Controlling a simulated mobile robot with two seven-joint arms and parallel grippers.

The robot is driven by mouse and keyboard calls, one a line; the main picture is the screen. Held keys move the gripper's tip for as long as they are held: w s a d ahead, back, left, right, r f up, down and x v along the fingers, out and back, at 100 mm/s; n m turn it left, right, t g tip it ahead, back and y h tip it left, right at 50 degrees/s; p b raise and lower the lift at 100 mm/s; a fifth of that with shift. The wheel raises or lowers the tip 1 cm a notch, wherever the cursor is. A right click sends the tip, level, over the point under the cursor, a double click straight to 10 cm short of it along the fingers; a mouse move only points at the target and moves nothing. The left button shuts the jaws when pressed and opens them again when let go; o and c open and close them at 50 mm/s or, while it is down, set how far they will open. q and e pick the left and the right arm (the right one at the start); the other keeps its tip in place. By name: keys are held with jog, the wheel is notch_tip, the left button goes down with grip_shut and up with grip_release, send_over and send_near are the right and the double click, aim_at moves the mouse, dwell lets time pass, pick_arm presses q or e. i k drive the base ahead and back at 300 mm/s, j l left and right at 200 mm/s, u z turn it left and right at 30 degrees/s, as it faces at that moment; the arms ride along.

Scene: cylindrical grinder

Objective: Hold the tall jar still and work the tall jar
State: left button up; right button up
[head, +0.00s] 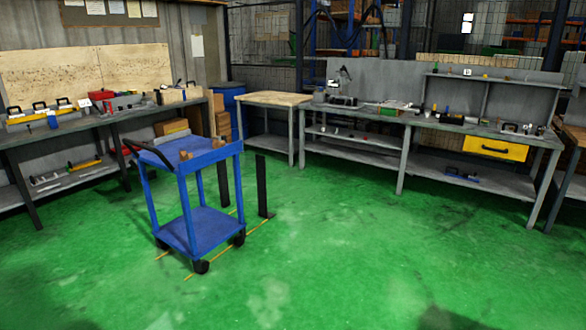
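I cannot make out a tall jar for certain in the head view. Several small items, too small to tell apart, stand on the grey workbench (386,119) at the back right and on the grey workbench (75,124) at the left. Neither of my grippers is in view, and no arm shows.
A blue two-shelf cart (205,219) on casters stands left of centre, with small brown items on top. Two black posts (262,187) stand beside it. A wood-topped table (273,99) is behind. A yellow drawer (496,148) hangs under the right bench. The green floor (370,250) is clear in front.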

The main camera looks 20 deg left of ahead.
aim_at(52, 120)
jog(key=i+j+u, duration=0.15)
jog(key=i+u, duration=0.5)
jog(key=u, duration=0.25)
jog(key=i+l+u, duration=0.1)
jog(key=i+u, duration=0.35)
jog(key=i+j+u, duration=0.2)
jog(key=i+u, duration=0.3)
jog(key=i+l+u, duration=0.1)
jog(key=i+u, duration=0.4)
jog(key=i, duration=1.85)
jog(key=i+j+z, duration=0.1)
jog(key=i, duration=0.4)
jog(key=i+j+z, duration=0.1)
jog(key=i, duration=0.45)
jog(key=i+j, duration=0.2)
jog(key=i, duration=0.3)
jog(key=i+j+z, duration=0.35)
jog(key=i+j, duration=0.3)
jog(key=i+j+z, duration=0.4)
jog(key=i+j, duration=0.25)
jog(key=j, duration=0.15)
jog(key=i+l+u, duration=0.1)
jog(key=i+l, duration=0.25)
jog(key=i, duration=0.25)
jog(key=i+l+u, duration=0.1)
jog(key=i+l, duration=0.25)
jog(key=i, duration=0.2)
jog(key=i+l+u, duration=0.15)
jog(key=i+l, duration=0.3)
jog(key=i, duration=0.1)
